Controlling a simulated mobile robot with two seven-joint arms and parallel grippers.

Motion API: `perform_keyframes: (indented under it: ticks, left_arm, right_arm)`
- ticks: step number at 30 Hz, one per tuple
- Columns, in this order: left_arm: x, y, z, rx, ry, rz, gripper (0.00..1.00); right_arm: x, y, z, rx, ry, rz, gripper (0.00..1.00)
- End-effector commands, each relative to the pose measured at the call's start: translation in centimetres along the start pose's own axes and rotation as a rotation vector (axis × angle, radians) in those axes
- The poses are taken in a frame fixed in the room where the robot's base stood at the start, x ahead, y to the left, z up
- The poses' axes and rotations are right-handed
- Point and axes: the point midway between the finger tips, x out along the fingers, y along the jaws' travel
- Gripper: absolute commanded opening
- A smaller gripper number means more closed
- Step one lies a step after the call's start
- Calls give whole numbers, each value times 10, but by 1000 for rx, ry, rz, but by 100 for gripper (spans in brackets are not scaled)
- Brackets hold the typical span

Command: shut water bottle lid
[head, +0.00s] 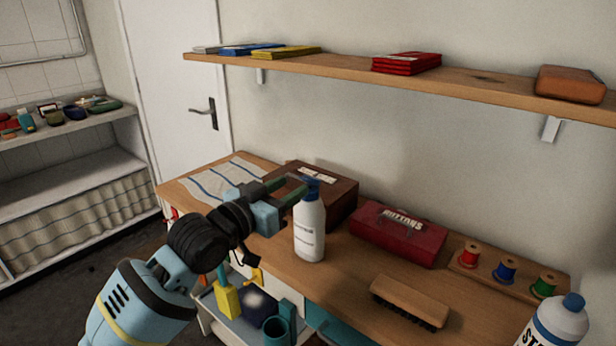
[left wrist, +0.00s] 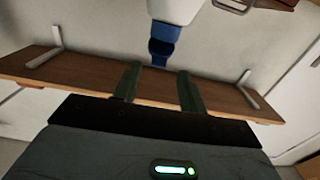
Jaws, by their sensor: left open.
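A white bottle (head: 309,232) with a blue lid (head: 312,187) stands upright on the wooden counter. My left gripper (head: 297,185) reaches in from the left at lid height, open, with its green fingertips close to the lid. In the left wrist view the white bottle (left wrist: 172,10) comes in from the top, and its blue lid (left wrist: 163,47) lies just beyond the gap between the open fingers (left wrist: 159,70). I cannot tell whether the fingers touch the lid. How far the lid stands open is unclear. My right gripper is out of view.
A brown box (head: 335,200) stands behind the bottle, a red buttons box (head: 398,236) to its right. A brush (head: 409,303), thread spools (head: 504,271) and another white bottle with a blue cap (head: 560,320) are farther right. A wooden shelf (head: 470,87) runs above the counter (head: 350,275).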

Motion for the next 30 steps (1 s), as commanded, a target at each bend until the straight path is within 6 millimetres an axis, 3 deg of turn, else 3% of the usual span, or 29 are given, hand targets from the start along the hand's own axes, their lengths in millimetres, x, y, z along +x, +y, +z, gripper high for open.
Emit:
perform_keyframes:
  ticks: [15, 30]
  left_arm:
    - [62, 0, -1, 1, 2, 0, 42]
    - [73, 0, -1, 2, 2, 0, 40]
  right_arm:
    - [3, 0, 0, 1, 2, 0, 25]
    - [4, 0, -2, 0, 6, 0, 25]
